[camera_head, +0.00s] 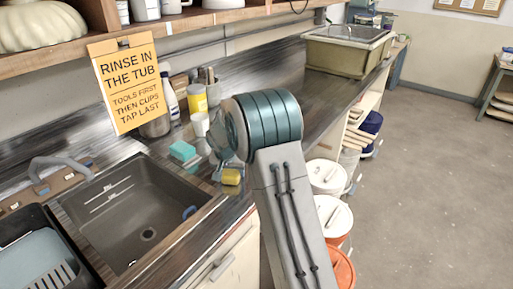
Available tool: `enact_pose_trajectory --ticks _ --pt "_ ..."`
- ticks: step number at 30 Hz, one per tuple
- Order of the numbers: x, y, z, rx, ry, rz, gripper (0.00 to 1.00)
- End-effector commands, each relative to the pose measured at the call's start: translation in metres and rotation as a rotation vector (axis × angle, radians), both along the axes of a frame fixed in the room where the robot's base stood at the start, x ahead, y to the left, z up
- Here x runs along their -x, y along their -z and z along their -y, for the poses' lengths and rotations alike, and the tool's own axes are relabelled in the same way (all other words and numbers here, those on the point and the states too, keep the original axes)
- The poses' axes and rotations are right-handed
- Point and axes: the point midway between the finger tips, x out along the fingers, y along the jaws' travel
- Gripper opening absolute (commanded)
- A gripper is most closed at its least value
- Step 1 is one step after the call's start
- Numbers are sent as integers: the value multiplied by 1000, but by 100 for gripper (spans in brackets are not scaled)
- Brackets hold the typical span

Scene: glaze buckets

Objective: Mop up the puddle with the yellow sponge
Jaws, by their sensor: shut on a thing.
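The yellow sponge (231,177) is at the counter's front edge, right of the sink, just below my gripper (226,165). My gripper is shut on the sponge; my own arm hides most of the fingers. I cannot tell whether the sponge touches the counter. I cannot make out the puddle's outline; the steel counter (300,95) is shiny and my arm covers part of it.
A teal sponge (182,150) lies left of my gripper. A white cup (200,124), a yellow-labelled jar (197,98) and a white bottle (168,98) stand behind. The sink (135,215) is at left. Lidded buckets (327,177) stand below at right. A tub (345,52) sits farther along.

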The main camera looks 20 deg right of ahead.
Motion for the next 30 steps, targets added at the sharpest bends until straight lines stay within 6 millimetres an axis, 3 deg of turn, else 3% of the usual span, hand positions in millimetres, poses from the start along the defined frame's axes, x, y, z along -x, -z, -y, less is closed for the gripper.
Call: enact_pose_trajectory --ticks 4,7,24,30 --pt "2 3 -8 0 4 -1 34" --pt "1 -21 -6 -2 8 6 34" --pt "1 -70 -2 0 11 2 34" --pt "2 -79 -2 0 11 1 34"
